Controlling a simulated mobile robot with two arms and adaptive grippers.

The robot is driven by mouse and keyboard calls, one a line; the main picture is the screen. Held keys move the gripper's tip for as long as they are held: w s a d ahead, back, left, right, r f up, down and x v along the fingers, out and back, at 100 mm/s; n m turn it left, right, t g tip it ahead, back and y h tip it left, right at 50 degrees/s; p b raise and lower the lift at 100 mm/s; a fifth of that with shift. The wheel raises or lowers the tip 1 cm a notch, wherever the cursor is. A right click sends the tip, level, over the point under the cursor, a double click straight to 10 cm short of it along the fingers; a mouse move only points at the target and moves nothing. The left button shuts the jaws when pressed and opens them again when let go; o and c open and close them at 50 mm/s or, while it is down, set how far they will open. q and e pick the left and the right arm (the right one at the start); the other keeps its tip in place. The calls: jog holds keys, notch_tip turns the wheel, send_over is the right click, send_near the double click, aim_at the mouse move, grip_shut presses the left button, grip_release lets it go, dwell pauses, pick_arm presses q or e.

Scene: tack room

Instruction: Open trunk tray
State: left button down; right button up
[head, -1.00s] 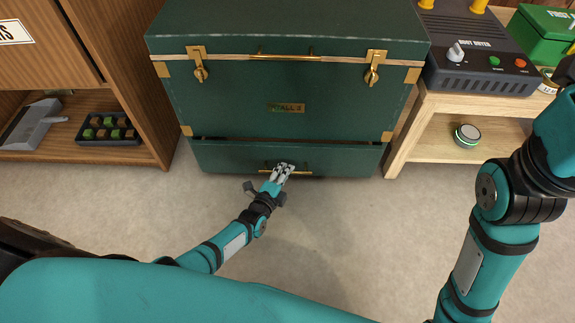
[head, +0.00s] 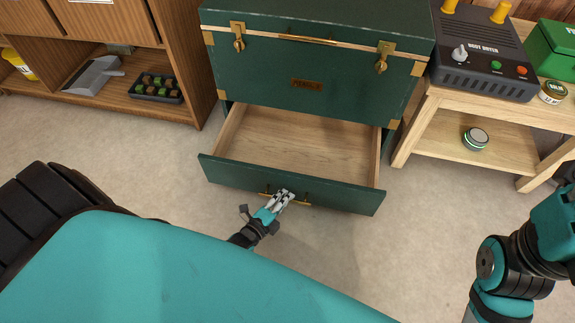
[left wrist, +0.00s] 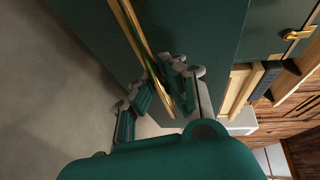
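The green trunk (head: 300,75) stands against the shelving with its lid closed. Its bottom tray (head: 345,198) is pulled well out, showing an empty pale wooden inside. The tray front has a brass bar handle (head: 303,204), which also crosses the left wrist view (left wrist: 133,30). My left gripper (head: 284,197) is at the handle, with its fingers on either side of the bar in the left wrist view (left wrist: 166,88); it looks closed around it. My right arm shows at the right edge, but its gripper is out of view.
A wooden bench (head: 430,120) with a boot dryer (head: 482,55) and a green box (head: 552,50) stands to the right. A shelf unit (head: 180,60) at left holds a dark tray of blocks (head: 156,88). The floor in front of the tray is clear.

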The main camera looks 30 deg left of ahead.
pick_arm(q)
jog(key=shift+s+f, duration=0.1)
jog(key=shift+s, duration=0.1)
jog(key=c, duration=1.4)
grip_release()
jog(key=shift+w, duration=0.1)
